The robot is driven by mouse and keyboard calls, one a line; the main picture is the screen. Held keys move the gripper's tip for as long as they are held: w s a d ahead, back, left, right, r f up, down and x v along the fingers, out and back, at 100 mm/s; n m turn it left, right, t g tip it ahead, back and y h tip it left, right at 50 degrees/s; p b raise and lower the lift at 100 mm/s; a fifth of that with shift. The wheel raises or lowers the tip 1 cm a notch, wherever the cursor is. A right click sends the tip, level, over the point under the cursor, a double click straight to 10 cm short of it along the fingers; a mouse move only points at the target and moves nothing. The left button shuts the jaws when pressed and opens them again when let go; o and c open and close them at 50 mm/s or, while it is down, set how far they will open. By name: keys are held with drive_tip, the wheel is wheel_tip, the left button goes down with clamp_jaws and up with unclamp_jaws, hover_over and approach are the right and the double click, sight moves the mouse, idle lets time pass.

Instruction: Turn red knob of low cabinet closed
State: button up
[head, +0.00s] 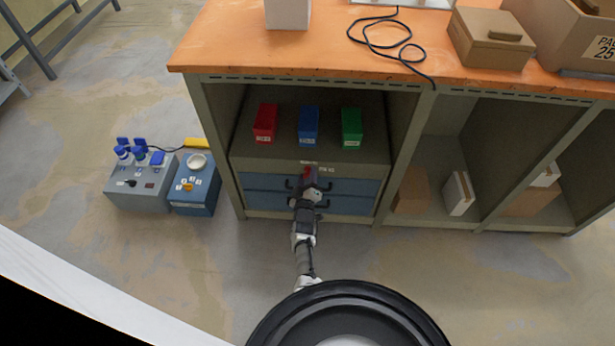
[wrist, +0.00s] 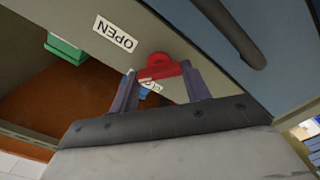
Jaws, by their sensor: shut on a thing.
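The low cabinet (head: 240,163) under the orange workbench has an open shelf and blue drawers (head: 348,197). The red knob (wrist: 158,68) is on its front edge; in the head view a bit of the knob (head: 306,174) shows above my gripper (head: 310,180). In the wrist view my gripper (wrist: 160,90) has one finger on each side of the knob and is shut on it. A white label reading OPEN (wrist: 115,34) is beside the knob. Small labels above the knob in the head view are too small to read fully.
Red (head: 265,123), blue (head: 309,127) and green (head: 351,128) bins stand on the shelf above the drawers. A grey box (head: 140,187) and a blue box (head: 196,190) sit on the floor at left. Cardboard boxes (head: 412,190) lie in the right bays. The floor in front is clear.

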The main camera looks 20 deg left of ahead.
drive_tip(key=n, duration=0.4)
drive_tip(key=shift+a+n, duration=0.1)
drive_tip(key=shift+n, duration=0.2)
drive_tip(key=shift+w+n+p, duration=0.1)
drive_tip(key=shift+n+p, duration=0.25)
drive_tip(key=shift+n, duration=1.35)
drive_tip(key=o, duration=1)
drive_tip(key=shift+f, duration=0.1)
drive_tip(key=p+v, duration=0.7)
drive_tip(key=v, duration=0.7)
drive_tip(key=shift+p, duration=0.35)
